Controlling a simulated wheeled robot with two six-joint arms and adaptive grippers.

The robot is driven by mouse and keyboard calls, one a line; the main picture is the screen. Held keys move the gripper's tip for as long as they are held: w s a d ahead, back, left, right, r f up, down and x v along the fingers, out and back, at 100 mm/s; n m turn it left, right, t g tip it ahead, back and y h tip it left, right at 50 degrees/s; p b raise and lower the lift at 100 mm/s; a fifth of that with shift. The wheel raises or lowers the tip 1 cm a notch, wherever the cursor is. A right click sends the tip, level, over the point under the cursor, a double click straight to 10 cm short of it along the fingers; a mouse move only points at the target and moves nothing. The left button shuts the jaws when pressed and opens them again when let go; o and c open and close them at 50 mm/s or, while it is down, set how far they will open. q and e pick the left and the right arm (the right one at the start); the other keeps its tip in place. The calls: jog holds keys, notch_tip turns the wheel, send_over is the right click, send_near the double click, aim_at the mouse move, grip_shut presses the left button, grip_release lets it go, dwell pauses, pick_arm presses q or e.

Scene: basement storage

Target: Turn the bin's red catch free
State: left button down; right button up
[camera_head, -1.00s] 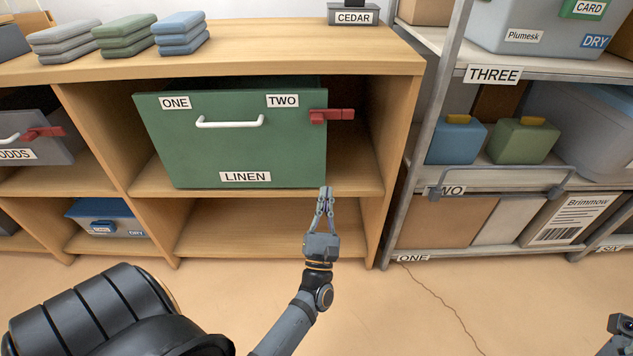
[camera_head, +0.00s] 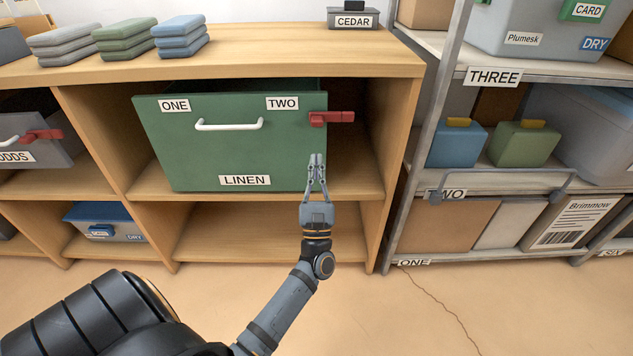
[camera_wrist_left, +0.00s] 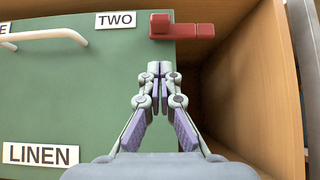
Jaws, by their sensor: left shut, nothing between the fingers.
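The green bin (camera_head: 222,158) labelled ONE, TWO and LINEN sits in the middle shelf bay, with a white handle (camera_head: 229,126) on its front. Its red catch (camera_head: 332,117) is at the upper right edge of the front and lies level, sticking out to the right past the bin's side. In the left wrist view the catch (camera_wrist_left: 182,27) is at the top, beyond the fingertips. My left gripper (camera_head: 317,157) is shut and empty, below the catch and apart from it, near the bin's right edge. It also shows in the left wrist view (camera_wrist_left: 158,72). My right gripper is not in view.
A grey bin (camera_head: 36,143) with a similar red catch stands in the bay to the left. The wooden divider (camera_head: 393,150) is right of the green bin, with an open gap between. A metal rack (camera_head: 423,130) stands further right. The bay below is empty.

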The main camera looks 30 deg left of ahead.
aim_at(332, 119)
pick_arm(q)
jog(key=shift+w+a+r, duration=0.15)
jog(key=shift+w+r, duration=0.05)
jog(key=shift+r, duration=0.7)
jog(key=shift+w+a+r, duration=0.1)
jog(key=shift+w+r, duration=0.1)
jog(key=shift+r, duration=0.75)
jog(key=shift+w+a+r, duration=0.15)
jog(key=shift+w+r, duration=0.05)
jog(key=shift+r, duration=0.7)
jog(key=shift+a+r+m+t+h+p, duration=0.15)
jog(key=shift+m+t+h+p, duration=0.3)
jog(key=shift+m+h, duration=0.35)
